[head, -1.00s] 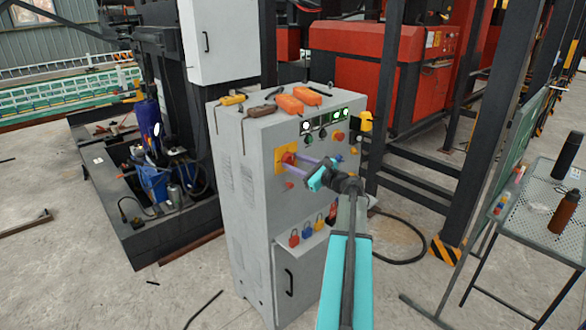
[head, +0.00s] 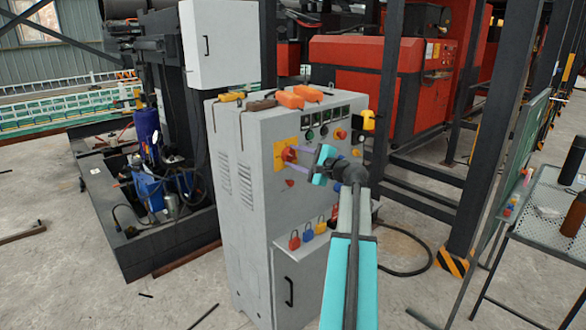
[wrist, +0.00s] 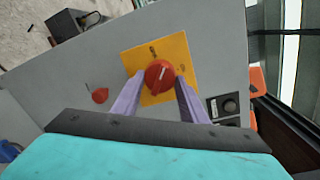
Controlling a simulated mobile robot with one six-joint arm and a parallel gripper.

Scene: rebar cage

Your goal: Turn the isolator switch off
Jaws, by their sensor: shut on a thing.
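The isolator switch is a red rotary knob (head: 288,154) on a yellow plate (head: 279,146) on the grey cabinet's front. In the wrist view the red knob (wrist: 160,76) with a white pointer mark sits on the yellow plate (wrist: 133,58). My gripper (head: 290,155) has its purple fingers reaching the knob from the front. In the wrist view my gripper (wrist: 160,80) has one finger on each side of the knob and is shut on it. The plate's small lettering is too small to read.
Indicators (head: 323,131) and a red button (head: 341,134) are right of the switch. Orange tool cases (head: 298,96) lie on the cabinet (head: 250,150). A small red part (wrist: 100,95) sits beside the plate. A mesh table (head: 545,212) stands at right.

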